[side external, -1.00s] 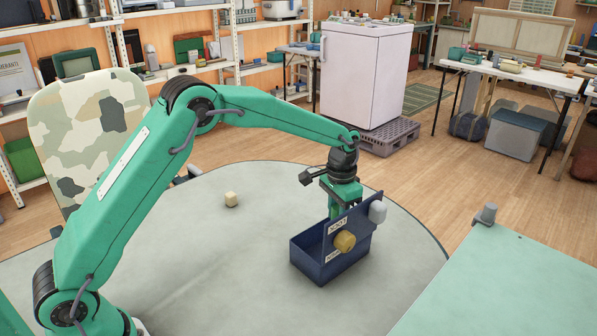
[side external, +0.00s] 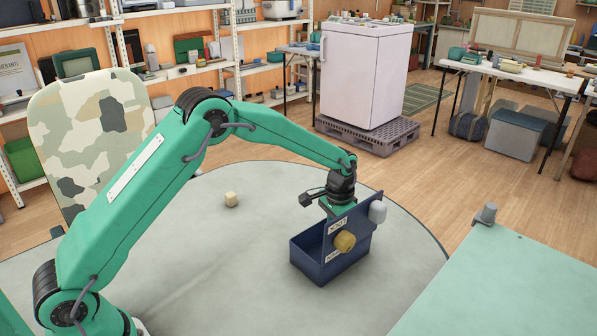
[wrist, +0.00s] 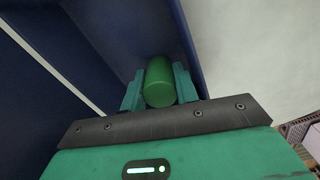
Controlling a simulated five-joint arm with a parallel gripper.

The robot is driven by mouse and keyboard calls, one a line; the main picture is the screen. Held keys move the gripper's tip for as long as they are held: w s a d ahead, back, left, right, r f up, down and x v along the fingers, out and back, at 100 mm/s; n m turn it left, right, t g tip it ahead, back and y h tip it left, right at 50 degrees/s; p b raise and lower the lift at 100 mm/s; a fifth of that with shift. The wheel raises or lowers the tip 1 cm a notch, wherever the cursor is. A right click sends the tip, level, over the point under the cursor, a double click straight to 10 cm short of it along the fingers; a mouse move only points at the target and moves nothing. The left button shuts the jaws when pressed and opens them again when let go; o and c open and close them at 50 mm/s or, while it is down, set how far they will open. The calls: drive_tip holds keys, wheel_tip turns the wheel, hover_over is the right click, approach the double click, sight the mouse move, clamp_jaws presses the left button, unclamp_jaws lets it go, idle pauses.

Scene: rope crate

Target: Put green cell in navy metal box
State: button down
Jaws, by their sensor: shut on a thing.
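The navy metal box (side external: 308,262) stands on the round grey table, with a raised navy panel carrying labels, a brass-coloured knob and a pale knob. My gripper (wrist: 160,88) is shut on the green cell (wrist: 159,80), a green cylinder held between the two teal fingers in the wrist view. Navy walls of the box (wrist: 40,60) show around and beside the fingers there. In the side view my fingers and the cell are hidden behind the raised panel, down at the box. I cannot tell whether the cell touches the box floor.
A small cream block (side external: 231,199) lies on the grey table (side external: 200,260) to the left of the box. A pale green table (side external: 480,290) with a small grey fitting (side external: 487,213) stands at the right. The grey table around the box is mostly clear.

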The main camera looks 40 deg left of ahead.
drive_tip(key=shift+f, duration=0.45)
idle(0.8)
drive_tip(key=c, duration=1.1)
unclamp_jaws()
drive_tip(key=shift+o, duration=0.5)
drive_tip(key=shift+a, duration=0.1)
drive_tip(key=shift+a, duration=0.1)
drive_tip(key=shift+d+r, duration=0.15)
drive_tip(key=shift+r, duration=1.8)
drive_tip(key=shift+d+r, duration=0.1)
drive_tip(key=shift+r, duration=1.85)
